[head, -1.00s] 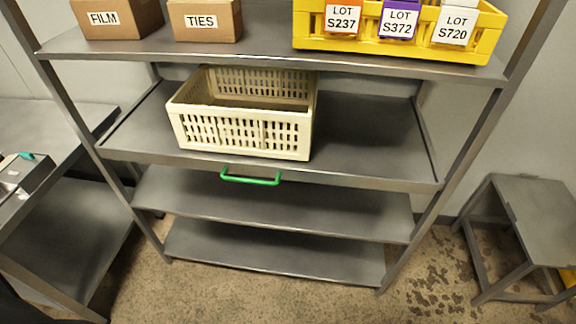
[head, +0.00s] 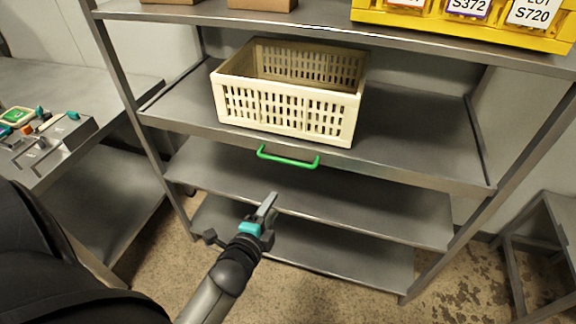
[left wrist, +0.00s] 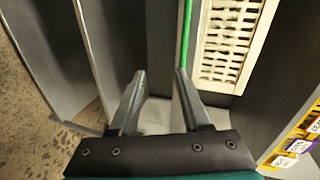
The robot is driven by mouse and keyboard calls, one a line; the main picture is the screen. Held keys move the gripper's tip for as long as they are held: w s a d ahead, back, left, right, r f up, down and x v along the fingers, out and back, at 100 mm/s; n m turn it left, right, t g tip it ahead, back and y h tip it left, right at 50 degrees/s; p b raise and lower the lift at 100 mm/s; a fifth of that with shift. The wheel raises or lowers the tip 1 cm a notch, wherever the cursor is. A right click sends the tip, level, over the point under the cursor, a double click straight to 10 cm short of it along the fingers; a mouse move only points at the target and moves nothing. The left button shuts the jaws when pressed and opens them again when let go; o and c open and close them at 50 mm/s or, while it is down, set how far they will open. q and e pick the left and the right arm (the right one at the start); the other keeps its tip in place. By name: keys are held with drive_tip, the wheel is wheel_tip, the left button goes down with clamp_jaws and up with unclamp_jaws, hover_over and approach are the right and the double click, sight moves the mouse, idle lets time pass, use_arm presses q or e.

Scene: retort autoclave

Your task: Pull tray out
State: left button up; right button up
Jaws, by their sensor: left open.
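The sliding tray (head: 400,140) is a grey metal shelf in the rack, with a green handle (head: 288,158) on its front edge. A cream slotted crate (head: 290,108) stands on the tray's left half. My left gripper (head: 268,208) is open and empty, below and slightly left of the handle, apart from it in the head view. In the left wrist view, the green handle (left wrist: 187,35) runs just beyond the tip of the right finger of the open gripper (left wrist: 158,85), and the crate (left wrist: 230,45) lies to the right. My right gripper is not in view.
A yellow bin (head: 460,25) with lot-labelled packs and cardboard boxes sits on the shelf above. Two lower shelves (head: 330,205) look empty. A bench (head: 60,150) with controls is at left, and a grey step stand (head: 545,225) is at right.

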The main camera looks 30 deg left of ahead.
sight(288, 160)
use_arm(q)
drive_tip(key=shift+m+t+y, duration=0.3)
drive_tip(key=shift+m+t, duration=0.2)
drive_tip(key=w+a+b, duration=0.1)
drive_tip(key=w, duration=0.4)
drive_tip(key=w+a+b, duration=0.1)
drive_tip(key=w+a, duration=0.1)
drive_tip(key=w, duration=0.3)
drive_tip(key=w+a+b, duration=0.1)
drive_tip(key=w, duration=0.4)
drive_tip(key=shift+a+r, duration=0.25)
clamp_jaws()
idle(0.7)
